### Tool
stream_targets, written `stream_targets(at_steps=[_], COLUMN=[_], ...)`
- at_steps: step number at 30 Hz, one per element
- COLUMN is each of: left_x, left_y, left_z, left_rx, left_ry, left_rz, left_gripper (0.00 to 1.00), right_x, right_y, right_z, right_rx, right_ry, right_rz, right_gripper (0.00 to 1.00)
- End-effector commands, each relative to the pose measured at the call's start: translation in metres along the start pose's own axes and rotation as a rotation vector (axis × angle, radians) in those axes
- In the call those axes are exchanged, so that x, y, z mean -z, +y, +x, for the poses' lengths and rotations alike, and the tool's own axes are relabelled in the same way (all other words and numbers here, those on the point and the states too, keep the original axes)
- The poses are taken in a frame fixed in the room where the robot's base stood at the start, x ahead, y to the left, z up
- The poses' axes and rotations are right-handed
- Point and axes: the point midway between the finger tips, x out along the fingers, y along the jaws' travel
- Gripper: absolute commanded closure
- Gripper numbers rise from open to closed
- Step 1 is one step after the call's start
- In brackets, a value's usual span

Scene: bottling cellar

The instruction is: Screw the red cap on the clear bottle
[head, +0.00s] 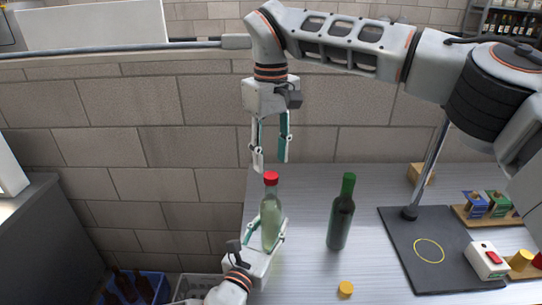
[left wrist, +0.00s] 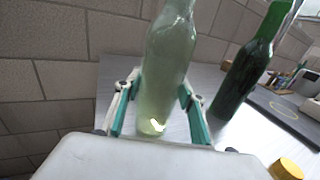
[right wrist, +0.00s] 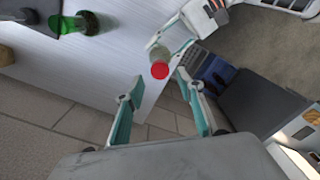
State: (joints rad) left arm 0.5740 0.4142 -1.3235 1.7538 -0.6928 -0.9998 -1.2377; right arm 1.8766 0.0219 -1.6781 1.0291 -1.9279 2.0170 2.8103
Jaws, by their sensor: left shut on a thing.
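The clear bottle (head: 270,222) stands upright near the table's left edge, with the red cap (head: 271,178) on top of its neck. I cannot tell how tightly the cap sits. My left gripper (head: 266,232) is shut around the body of the clear bottle, which also shows between its fingers in the left wrist view (left wrist: 166,75). The bottle's top is out of that view. My right gripper (head: 271,160) is open and empty, pointing down just above the red cap. In the right wrist view the red cap (right wrist: 160,70) shows beyond the fingertips.
A dark green bottle (head: 341,212) with a green top stands right of the clear bottle. A yellow cap (head: 346,289) lies near the front. A dark mat (head: 440,250) with a post and a white red-button box (head: 487,261) are farther right. Blue crate (head: 135,288) stands below left.

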Motion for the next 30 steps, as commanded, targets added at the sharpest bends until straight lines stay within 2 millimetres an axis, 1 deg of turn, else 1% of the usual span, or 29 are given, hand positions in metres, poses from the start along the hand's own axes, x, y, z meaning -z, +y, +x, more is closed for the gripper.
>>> stream_targets(at_steps=[4,8,30], left_x=[0.0,0.0,0.0], left_y=[0.0,0.0,0.0], left_z=[0.0,0.0,0.0], left_rx=[0.0,0.0,0.0], left_ry=[0.0,0.0,0.001], left_rz=[0.001,0.001,0.0], left_gripper=[1.0,1.0,1.0], right_x=[0.0,0.0,0.001], right_y=[0.0,0.0,0.0], right_z=[-0.001,-0.002,-0.016], right_rx=[0.0,0.0,-0.002], right_ry=[0.0,0.001,-0.001], right_rz=[-0.051,-0.196,-1.485], right_gripper=[0.63,0.63,0.63])
